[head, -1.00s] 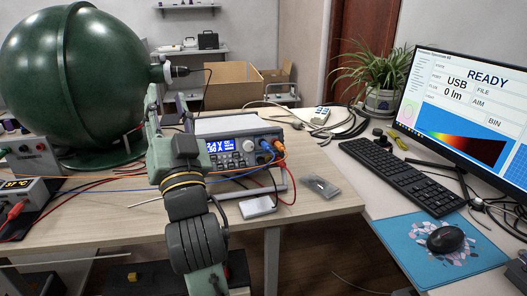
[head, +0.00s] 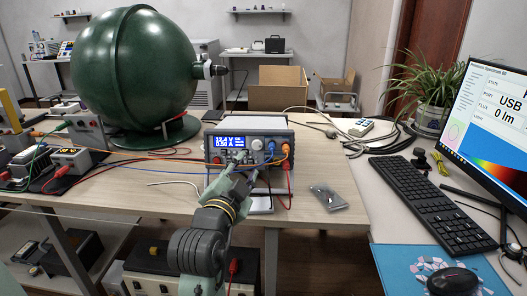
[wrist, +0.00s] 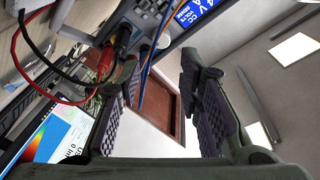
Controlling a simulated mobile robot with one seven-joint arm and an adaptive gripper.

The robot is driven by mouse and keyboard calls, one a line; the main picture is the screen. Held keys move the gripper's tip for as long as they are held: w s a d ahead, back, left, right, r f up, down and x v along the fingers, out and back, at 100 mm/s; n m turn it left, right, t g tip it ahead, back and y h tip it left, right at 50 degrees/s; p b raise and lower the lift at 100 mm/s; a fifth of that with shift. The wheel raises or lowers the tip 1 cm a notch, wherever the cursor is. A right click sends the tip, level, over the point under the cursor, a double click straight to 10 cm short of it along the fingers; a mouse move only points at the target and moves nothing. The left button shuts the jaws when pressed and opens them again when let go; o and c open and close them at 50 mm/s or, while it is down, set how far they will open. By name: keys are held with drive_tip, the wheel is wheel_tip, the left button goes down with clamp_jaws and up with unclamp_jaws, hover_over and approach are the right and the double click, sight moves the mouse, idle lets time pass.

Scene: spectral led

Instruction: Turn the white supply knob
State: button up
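The grey bench power supply (head: 284,133) stands on the wooden table with a lit blue display (head: 236,141). A small pale knob (head: 257,144) shows right of the display in the head view, partly crowded by cables. My gripper (head: 243,170) is in front of the supply's lower panel, below the display, and hides part of it. In the wrist view my gripper (wrist: 160,65) has its two fingers wide apart with nothing held between them.
Red, black, orange and blue leads (wrist: 48,65) run from the supply's sockets close to my fingers. A large green sphere (head: 135,70) stands behind left. A keyboard (head: 430,200) and monitor (head: 495,125) stand at right.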

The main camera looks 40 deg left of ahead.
sight(257, 147)
drive_tip(key=p+x, duration=0.2)
drive_tip(key=x, duration=0.8)
drive_tip(key=shift+w+a, duration=0.15)
drive_tip(key=shift+w, duration=0.05)
clamp_jaws()
